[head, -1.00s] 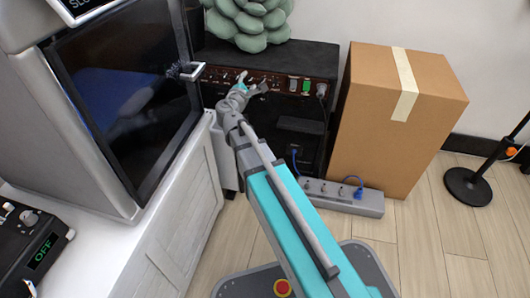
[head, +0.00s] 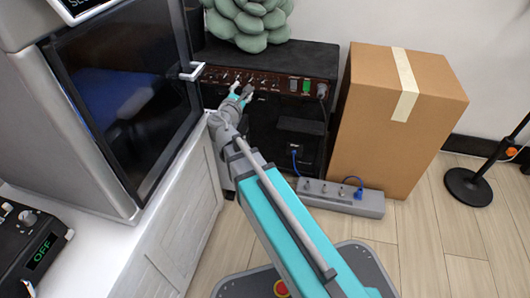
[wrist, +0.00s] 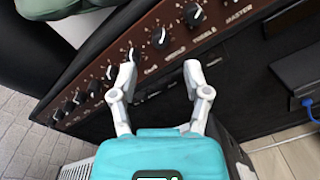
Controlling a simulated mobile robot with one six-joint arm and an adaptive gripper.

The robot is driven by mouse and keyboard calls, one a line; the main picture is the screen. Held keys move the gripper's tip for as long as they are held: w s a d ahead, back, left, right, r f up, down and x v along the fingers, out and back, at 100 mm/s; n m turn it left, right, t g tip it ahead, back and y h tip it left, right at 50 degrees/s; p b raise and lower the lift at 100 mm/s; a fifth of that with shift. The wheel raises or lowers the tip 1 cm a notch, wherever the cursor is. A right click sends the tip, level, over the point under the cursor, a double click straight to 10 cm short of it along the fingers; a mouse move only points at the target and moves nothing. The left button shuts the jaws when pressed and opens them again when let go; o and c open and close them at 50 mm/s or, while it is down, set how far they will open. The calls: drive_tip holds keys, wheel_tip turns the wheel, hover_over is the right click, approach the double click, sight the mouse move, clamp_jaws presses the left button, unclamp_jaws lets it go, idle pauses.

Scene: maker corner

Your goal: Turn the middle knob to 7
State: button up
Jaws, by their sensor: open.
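The black amplifier (head: 270,62) stands against the wall, its brown knob panel facing me. In the wrist view the panel (wrist: 140,22) runs from lower left to upper right with a row of black knobs. The middle knob (wrist: 158,37) appears above the label that seems to read MIDDLE; its setting is too small to read. My gripper (wrist: 160,68) is open and empty, its fingertips apart below the row, to either side of this knob and not around it. In the head view my gripper (head: 241,92) is just in front of the panel.
A dark glass-fronted machine (head: 120,90) on a white cabinet (head: 175,220) stands close at left, its handle near my arm. A power strip (head: 340,198) and a cardboard box (head: 395,130) are at right. A green plush (head: 248,22) sits on the amplifier.

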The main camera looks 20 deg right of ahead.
drive_tip(key=v, duration=0.8)
drive_tip(key=s+d+f+m+g+y+p, duration=0.1)
drive_tip(key=s+d+f+m+g+p, duration=0.5)
drive_tip(key=d+m+g, duration=0.5)
drive_tip(key=s+a+f+m+g+y+p, duration=0.2)
drive_tip(key=s+a+m+g+y+p, duration=0.2)
drive_tip(key=s+m+y, duration=0.4)
drive_tip(key=shift+s+a+f+m+y, duration=0.25)
drive_tip(key=shift+a+m, duration=0.35)
drive_tip(key=shift+m, duration=1.3)
drive_tip(key=shift+w, duration=0.1)
drive_tip(key=shift+r, duration=0.15)
wheel_tip(320, 180, up, 48)
drive_tip(key=p, duration=4.8)
